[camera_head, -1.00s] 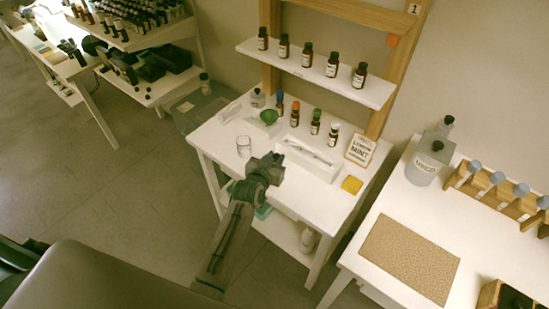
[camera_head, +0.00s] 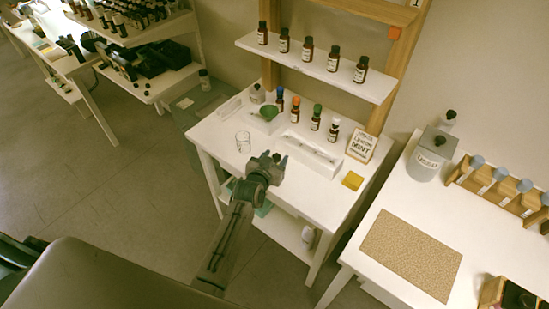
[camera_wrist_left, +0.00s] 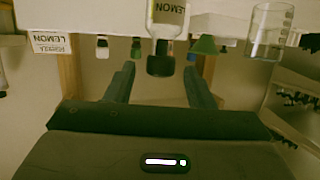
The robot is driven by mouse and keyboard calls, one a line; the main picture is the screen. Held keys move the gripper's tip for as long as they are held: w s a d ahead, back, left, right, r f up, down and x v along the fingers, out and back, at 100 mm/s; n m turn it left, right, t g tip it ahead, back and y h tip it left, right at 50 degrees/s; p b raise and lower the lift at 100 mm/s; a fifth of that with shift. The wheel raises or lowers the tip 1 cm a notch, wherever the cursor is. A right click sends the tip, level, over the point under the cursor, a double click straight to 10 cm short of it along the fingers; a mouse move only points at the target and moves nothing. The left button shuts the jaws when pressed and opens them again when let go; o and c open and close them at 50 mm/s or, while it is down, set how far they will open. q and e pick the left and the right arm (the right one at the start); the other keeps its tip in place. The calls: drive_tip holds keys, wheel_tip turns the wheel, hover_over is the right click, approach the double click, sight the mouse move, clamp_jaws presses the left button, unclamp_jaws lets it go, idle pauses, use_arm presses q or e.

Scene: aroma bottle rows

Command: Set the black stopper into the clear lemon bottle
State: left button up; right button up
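The clear lemon bottle (camera_wrist_left: 167,18) shows in the left wrist view, which is upside down, with its LEMON label facing me. The black stopper (camera_wrist_left: 160,62) sits at the bottle's mouth, in line with its neck. My left gripper (camera_wrist_left: 160,82) is open, one finger on each side of the stopper, with clear gaps. In the head view my left gripper (camera_head: 269,160) is at the white table's (camera_head: 220,133) front edge and hides most of the bottle. My right gripper is not in view.
A glass beaker (camera_head: 243,142) stands left of my gripper, also seen in the wrist view (camera_wrist_left: 270,30). Behind are a white tray (camera_head: 310,153), a green funnel (camera_head: 268,113), small brown bottles (camera_head: 294,111) and a lemon mint sign (camera_head: 362,146). A yellow pad (camera_head: 352,180) lies right.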

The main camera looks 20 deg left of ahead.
use_arm(q)
drive_tip(key=shift+s, duration=0.1)
drive_tip(key=shift+s, duration=0.3)
drive_tip(key=b+v, duration=0.3)
drive_tip(key=v, duration=0.7)
drive_tip(key=shift+r, duration=0.15)
